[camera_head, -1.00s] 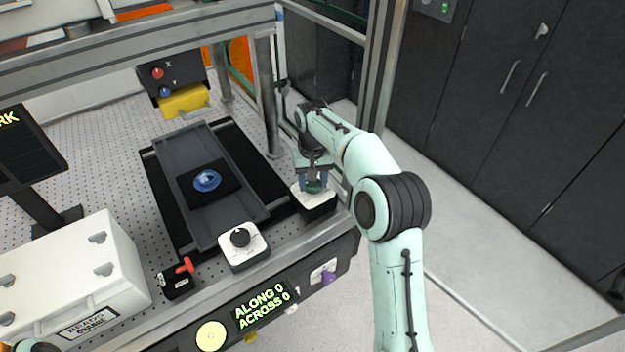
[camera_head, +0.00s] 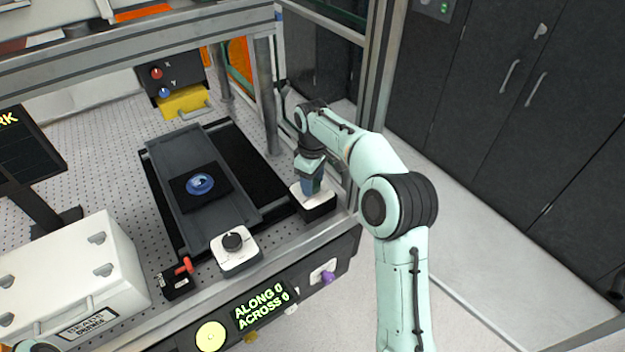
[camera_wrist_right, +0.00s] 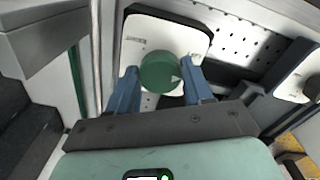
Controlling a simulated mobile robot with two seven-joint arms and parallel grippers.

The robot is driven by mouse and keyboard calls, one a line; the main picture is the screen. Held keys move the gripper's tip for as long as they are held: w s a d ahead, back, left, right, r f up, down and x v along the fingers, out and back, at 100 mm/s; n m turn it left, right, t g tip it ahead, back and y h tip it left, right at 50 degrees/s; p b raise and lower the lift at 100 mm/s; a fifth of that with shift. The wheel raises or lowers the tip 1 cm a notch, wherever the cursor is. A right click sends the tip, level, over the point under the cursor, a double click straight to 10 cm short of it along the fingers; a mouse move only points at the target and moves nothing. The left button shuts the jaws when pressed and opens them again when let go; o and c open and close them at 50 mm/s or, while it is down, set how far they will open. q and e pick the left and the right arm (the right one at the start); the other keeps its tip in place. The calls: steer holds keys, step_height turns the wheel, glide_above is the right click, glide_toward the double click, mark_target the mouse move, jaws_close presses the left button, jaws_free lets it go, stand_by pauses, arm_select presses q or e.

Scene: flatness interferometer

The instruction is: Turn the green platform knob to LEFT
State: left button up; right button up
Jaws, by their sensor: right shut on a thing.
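The green knob (camera_wrist_right: 160,72) is round, with a small pale mark on its lower right side. It sits on a white label plate (camera_wrist_right: 183,38) on a dark box, whose small lettering I cannot read. In the head view this knob box (camera_head: 319,206) stands at the right front of the bench, and the gripper mostly hides the knob. My right gripper (camera_head: 309,189) points down onto it. In the right wrist view, its blue fingers (camera_wrist_right: 160,90) are on both sides of the knob, shut on it. My left gripper is not in view.
The grey platform (camera_head: 222,212) carries a blue disc (camera_head: 200,184) on a black pad. A white box with a black knob (camera_head: 232,241) stands at its front end. A metal post (camera_head: 266,95) rises behind my right gripper. A white case (camera_head: 75,265) stands at left.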

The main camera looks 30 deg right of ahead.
steer(key=shift+n, duration=0.5)
steer(key=o, duration=1)
steer(key=shift+o, duration=0.2)
step_height(320, 180, up, 14)
steer(key=shift+f, duration=0.25)
